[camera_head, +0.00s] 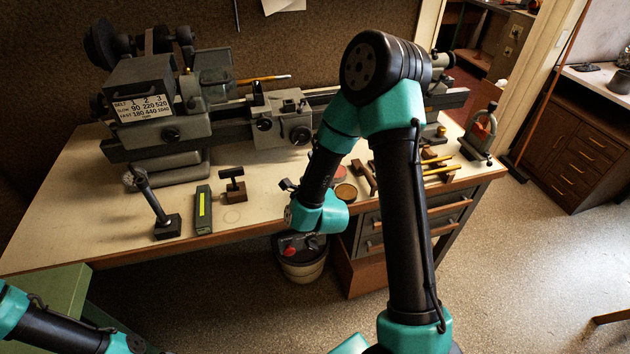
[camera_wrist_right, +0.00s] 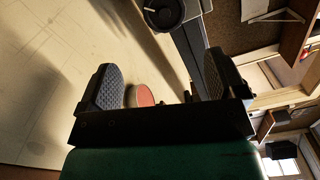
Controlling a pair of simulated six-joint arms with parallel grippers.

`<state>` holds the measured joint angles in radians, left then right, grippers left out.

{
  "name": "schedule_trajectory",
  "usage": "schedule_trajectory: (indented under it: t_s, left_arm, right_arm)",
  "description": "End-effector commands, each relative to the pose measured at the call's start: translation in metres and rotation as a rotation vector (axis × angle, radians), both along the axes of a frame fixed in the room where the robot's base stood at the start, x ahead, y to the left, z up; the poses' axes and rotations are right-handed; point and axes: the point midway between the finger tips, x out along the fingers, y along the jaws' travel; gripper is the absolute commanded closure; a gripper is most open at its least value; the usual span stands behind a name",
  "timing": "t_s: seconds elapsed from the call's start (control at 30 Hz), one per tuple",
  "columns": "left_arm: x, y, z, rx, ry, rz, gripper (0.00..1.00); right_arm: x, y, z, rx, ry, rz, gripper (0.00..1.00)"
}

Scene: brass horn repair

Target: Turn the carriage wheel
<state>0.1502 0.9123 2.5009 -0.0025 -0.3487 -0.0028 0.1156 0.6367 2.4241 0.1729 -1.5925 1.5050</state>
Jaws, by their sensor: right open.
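The grey lathe carriage (camera_head: 283,117) sits on the lathe bed, and its round dark-rimmed carriage wheel (camera_head: 301,135) faces the front of the bench. A round dark wheel, probably the same one, shows at the top of the right wrist view (camera_wrist_right: 163,12), beyond my fingers and touched by neither. My right gripper (camera_head: 288,186) is over the front part of the bench, in front of and below the wheel in the head view. In the wrist view its two ridged black fingers (camera_wrist_right: 158,84) are wide apart with nothing gripped. My left gripper is out of view.
A red-topped round tin (camera_wrist_right: 140,96) shows between my fingers in the wrist view. A brown tin (camera_head: 346,193) and small tools lie right of my right gripper. A green block (camera_head: 203,210) and a black stand (camera_head: 167,226) are at the left. Bare bench lies before the carriage.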

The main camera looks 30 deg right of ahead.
Motion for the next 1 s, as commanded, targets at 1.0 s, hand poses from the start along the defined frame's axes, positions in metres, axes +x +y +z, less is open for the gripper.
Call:
schedule_trajectory:
  t_s: [1.0]
  left_arm:
    - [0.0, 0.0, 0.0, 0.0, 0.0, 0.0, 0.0]
  right_arm:
    - [-0.046, 0.014, 0.0, -0.001, 0.0, 0.0, 0.1]
